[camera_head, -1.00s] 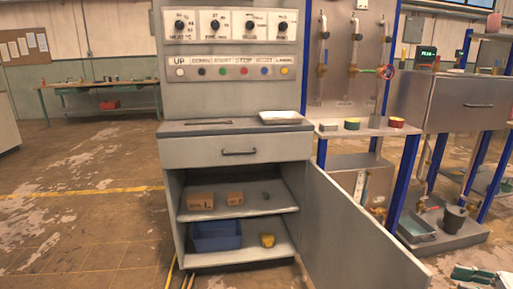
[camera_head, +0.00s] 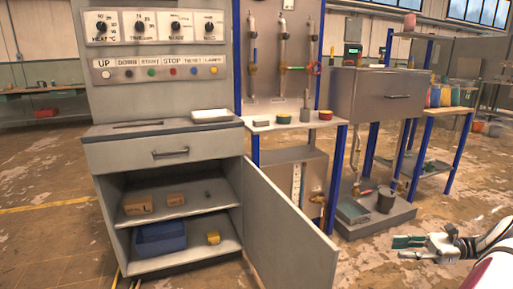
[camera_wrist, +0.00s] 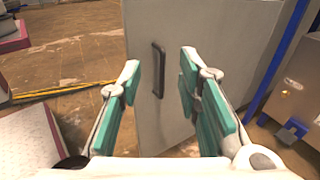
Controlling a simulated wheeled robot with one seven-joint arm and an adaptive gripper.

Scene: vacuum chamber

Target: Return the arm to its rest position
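My gripper (camera_head: 408,247) is at the lower right of the head view, on my white arm, with clear floor between it and the cabinet. In the wrist view my gripper (camera_wrist: 160,85) shows two green-padded fingers spread apart with nothing between them. Beyond the fingers is the open cabinet door (camera_wrist: 190,40) with its dark handle (camera_wrist: 158,70). The gripper does not appear to hold the handle. In the head view the same door (camera_head: 285,220) stands swung open to the right.
The grey cabinet (camera_head: 160,130) holds small boxes (camera_head: 138,204), a blue bin (camera_head: 160,238) and a yellow object (camera_head: 213,238). A white tray (camera_head: 211,115) lies on top. Open floor lies at front right.

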